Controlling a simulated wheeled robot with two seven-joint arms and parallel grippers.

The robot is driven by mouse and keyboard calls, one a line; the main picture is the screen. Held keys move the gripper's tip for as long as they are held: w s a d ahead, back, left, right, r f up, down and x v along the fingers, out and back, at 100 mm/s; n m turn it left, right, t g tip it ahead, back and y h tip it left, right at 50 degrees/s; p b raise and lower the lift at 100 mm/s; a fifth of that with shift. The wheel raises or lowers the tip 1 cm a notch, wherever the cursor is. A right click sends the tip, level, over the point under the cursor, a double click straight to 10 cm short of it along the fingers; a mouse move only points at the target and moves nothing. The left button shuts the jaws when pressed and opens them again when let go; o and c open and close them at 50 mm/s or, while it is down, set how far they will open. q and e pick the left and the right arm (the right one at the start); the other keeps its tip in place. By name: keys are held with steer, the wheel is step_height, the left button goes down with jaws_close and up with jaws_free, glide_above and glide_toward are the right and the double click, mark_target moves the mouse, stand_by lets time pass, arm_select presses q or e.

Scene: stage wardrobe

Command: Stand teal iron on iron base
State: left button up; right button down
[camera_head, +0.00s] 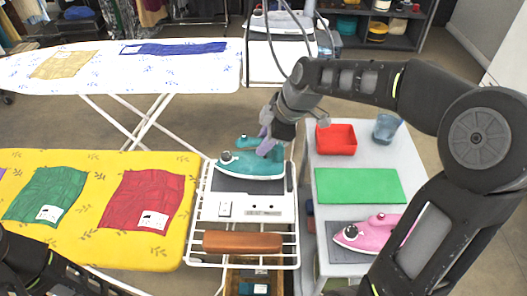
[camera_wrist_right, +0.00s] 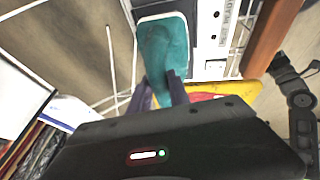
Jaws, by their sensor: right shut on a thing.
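The teal iron (camera_head: 248,165) is over the back of the white iron base (camera_head: 268,205), which has a dark plate and a printed front panel. I cannot tell whether the iron touches the base. My right gripper (camera_head: 268,145) is shut on the rear part of the iron, coming from above and behind. In the right wrist view, the two fingers (camera_wrist_right: 164,94) close on the narrow end of the teal iron (camera_wrist_right: 165,50), and part of the base (camera_wrist_right: 208,40) shows beside it. My left gripper is out of view; only part of my left arm shows at bottom left.
The yellow ironing board (camera_head: 100,210) with folded cloths is left. The grey table (camera_head: 345,185) at right holds a red bin (camera_head: 336,140), green mat (camera_head: 360,186) and pink iron (camera_head: 375,231).

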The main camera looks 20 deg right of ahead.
mark_target(264, 159)
steer(key=shift+r, duration=0.1)
steer(key=shift+f, duration=1.9)
steer(key=c, duration=1.2)
jaws_free()
steer(key=shift+c, duration=0.2)
steer(key=v, duration=1.2)
